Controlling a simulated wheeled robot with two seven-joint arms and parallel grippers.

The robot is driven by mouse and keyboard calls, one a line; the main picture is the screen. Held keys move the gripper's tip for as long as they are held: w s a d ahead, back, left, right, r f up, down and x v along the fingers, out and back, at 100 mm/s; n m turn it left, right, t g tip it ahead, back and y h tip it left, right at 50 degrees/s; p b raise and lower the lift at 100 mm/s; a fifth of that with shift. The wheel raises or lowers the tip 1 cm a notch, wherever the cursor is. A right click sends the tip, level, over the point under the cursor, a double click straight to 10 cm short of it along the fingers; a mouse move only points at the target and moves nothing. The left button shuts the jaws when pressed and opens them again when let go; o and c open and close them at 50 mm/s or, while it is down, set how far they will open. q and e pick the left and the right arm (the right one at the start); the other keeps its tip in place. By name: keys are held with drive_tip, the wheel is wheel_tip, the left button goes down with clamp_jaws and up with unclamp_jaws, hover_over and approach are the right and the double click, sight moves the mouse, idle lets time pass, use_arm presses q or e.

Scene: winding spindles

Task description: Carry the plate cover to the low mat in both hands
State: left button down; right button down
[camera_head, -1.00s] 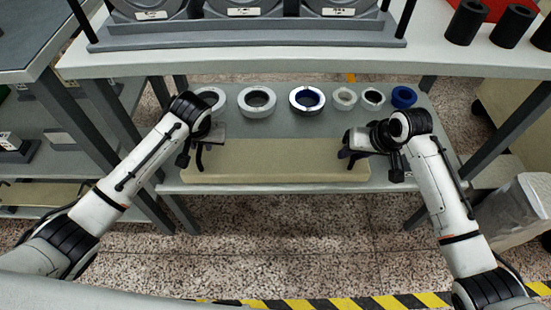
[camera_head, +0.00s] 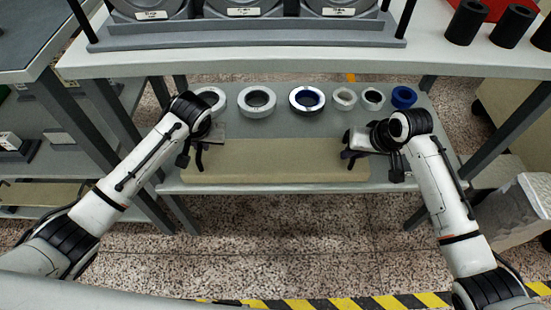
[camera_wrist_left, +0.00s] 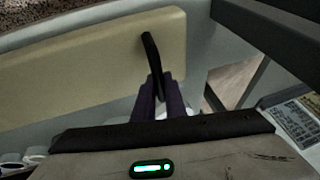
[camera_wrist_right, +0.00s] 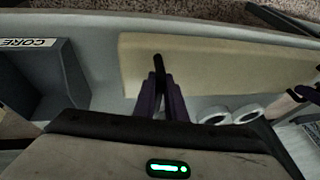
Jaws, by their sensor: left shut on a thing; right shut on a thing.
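The plate cover (camera_head: 275,160) is a long tan slab with a dark handle near each end. It lies along the front of the grey lower shelf; I cannot tell whether it touches the shelf. My left gripper (camera_head: 198,152) is shut on the left handle, and the left wrist view shows the dark handle (camera_wrist_left: 150,55) between its fingers. My right gripper (camera_head: 352,153) is shut on the right handle, which also shows in the right wrist view (camera_wrist_right: 158,70). A flat tan sheet (camera_head: 40,196) lies low on the left rack; I cannot tell whether it is the low mat.
The speckled floor (camera_head: 290,240) in front is open up to striped tape.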

idle(0.7)
